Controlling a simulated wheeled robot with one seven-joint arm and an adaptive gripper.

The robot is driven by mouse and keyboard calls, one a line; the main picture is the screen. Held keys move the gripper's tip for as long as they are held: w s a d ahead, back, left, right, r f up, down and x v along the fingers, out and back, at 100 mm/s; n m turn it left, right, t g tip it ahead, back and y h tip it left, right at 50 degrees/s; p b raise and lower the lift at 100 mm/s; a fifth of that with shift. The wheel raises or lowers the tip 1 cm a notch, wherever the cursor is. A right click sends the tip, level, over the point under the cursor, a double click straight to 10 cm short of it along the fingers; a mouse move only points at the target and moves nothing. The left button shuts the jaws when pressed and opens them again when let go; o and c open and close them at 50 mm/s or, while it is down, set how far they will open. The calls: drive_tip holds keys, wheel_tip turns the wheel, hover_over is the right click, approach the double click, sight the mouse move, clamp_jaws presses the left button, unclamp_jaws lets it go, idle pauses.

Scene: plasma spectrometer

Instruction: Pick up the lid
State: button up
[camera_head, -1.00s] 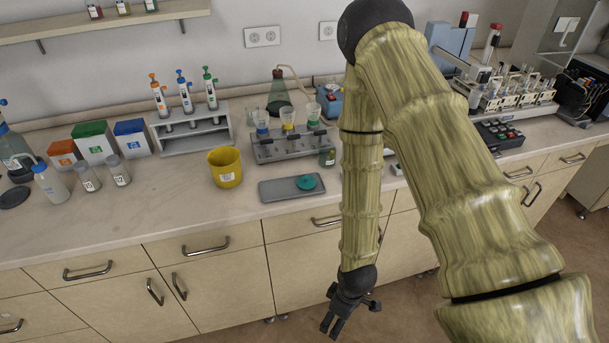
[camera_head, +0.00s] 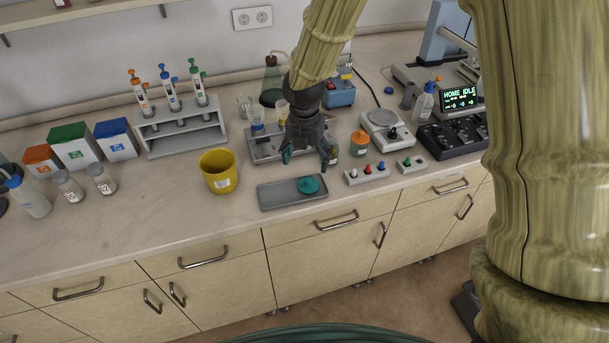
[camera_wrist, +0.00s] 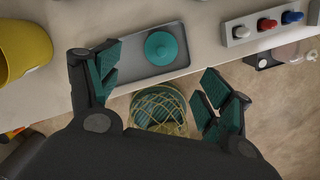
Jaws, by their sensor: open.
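The lid is a small round teal disc with a knob (camera_head: 309,185). It lies on the right part of a shallow grey tray (camera_head: 276,196) near the bench's front edge. In the wrist view the lid (camera_wrist: 161,47) shows whole on the tray (camera_wrist: 122,65), beyond the fingertips and between the two fingers. My gripper (camera_head: 307,157) is open and empty, above the bench just behind the tray in the head view. It also shows in the wrist view (camera_wrist: 158,75), its teal-padded fingers spread wide and apart from the lid.
A yellow cup (camera_head: 219,172) stands left of the tray. A small block with coloured knobs (camera_head: 367,173) sits to its right. Behind my gripper is a grey rack (camera_head: 263,147) with beakers. An orange-capped bottle (camera_head: 359,143) stands right of my gripper.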

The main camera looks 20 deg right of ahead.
drive_tip(key=p, duration=0.1)
hover_over(308, 179)
drive_tip(key=f, duration=0.4)
drive_tip(key=shift+a+f, duration=0.1)
drive_tip(key=shift+a, duration=0.2)
drive_tip(key=shift+s+d+f+p, duration=0.1)
drive_tip(key=shift+f+p, duration=0.35)
drive_tip(key=shift+f, duration=0.25)
drive_tip(key=shift+s+d+f+p, duration=0.1)
drive_tip(key=shift+f+p, duration=0.3)
drive_tip(key=shift+f, duration=0.25)
drive_tip(key=shift+w+d+f+p, duration=0.1)
drive_tip(key=shift+f+p, duration=0.2)
drive_tip(key=shift+f, duration=0.5)
drive_tip(key=shift+w+d+f+p, duration=0.1)
drive_tip(key=shift+f+p, duration=0.15)
drive_tip(key=shift+f, duration=0.55)
drive_tip(key=shift+a, duration=0.1)
drive_tip(key=c, duration=0.8)
